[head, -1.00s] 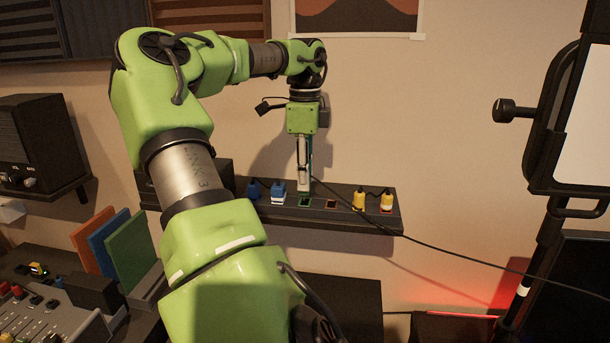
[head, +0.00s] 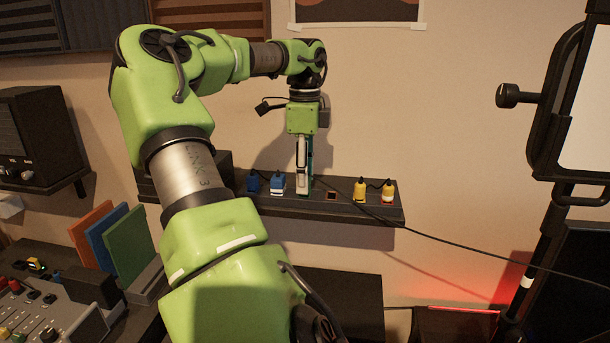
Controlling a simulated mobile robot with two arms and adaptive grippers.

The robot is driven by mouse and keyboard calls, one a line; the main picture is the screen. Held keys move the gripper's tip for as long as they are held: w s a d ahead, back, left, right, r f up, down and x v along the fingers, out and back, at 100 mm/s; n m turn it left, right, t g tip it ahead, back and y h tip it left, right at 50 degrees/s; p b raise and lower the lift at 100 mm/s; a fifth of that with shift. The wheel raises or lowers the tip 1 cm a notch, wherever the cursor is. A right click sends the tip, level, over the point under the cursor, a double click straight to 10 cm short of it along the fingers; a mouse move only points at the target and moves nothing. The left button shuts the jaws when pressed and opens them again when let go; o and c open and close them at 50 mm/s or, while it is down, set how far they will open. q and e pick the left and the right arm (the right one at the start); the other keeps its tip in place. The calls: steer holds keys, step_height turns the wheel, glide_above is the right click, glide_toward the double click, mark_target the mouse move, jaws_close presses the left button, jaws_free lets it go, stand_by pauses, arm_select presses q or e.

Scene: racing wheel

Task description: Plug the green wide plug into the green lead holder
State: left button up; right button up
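My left gripper (head: 304,187) points straight down at the wall shelf (head: 345,208), with its fingertips at the slot where the green-rimmed holder showed earlier. The fingers look closed together, seen edge-on. The plug itself is almost wholly hidden by the fingers. The green lead holder is hidden too, and I cannot tell how deep the plug sits. My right gripper is not in view.
Two blue plugs (head: 277,184) stand left of the gripper on the shelf. An empty orange-rimmed slot (head: 331,196) and two yellow plugs (head: 360,189) are to its right. A black stand (head: 540,240) with a screen rises at far right.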

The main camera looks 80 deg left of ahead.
arm_select(q)
step_height(320, 180, up, 12)
stand_by(0.7)
stand_by(0.6)
